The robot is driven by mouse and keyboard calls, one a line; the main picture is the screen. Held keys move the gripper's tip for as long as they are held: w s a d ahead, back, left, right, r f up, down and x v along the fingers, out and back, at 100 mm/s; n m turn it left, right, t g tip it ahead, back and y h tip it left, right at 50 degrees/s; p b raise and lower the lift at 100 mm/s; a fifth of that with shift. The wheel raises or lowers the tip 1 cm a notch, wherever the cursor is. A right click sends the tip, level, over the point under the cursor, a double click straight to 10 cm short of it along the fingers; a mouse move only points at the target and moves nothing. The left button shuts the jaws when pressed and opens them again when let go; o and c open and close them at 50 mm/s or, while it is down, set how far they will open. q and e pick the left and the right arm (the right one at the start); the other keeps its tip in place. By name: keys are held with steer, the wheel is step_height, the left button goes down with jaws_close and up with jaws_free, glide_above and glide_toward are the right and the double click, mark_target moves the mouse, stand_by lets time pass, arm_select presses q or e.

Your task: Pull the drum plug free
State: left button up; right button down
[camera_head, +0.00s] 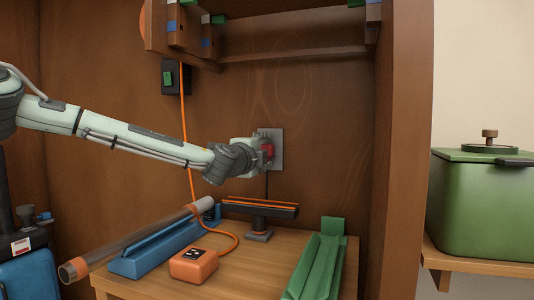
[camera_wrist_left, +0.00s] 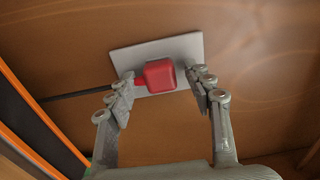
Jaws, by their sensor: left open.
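The red drum plug (camera_head: 267,148) sits at a grey wall plate (camera_head: 277,140) on the brown wooden back panel, with a dark cord hanging down from it. My left gripper (camera_head: 262,151) is at the plate and partly covers the plug in the head view. In the left wrist view the red plug (camera_wrist_left: 160,75) lies against the grey plate (camera_wrist_left: 190,48), its cord running left. The fingers of my left gripper (camera_wrist_left: 161,88) are spread on either side of the plug, with visible gaps. My right gripper is not in view.
An orange box (camera_head: 195,264) with a cord, a blue holder (camera_head: 150,256) with a tube (camera_head: 140,240), and a green tray (camera_head: 318,265) are on the wooden table (camera_head: 255,270). A green pot (camera_head: 485,200) stands on a shelf at right.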

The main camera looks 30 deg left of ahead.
arm_select(q)
steer(key=shift+b, duration=0.5)
stand_by(1.2)
steer(key=shift+c, duration=0.3)
jaws_close()
steer(key=shift+s, duration=0.1)
steer(key=v, duration=0.5)
steer(key=shift+s+d, duration=0.1)
steer(key=shift+s, duration=0.25)
stand_by(0.8)
stand_by(0.6)
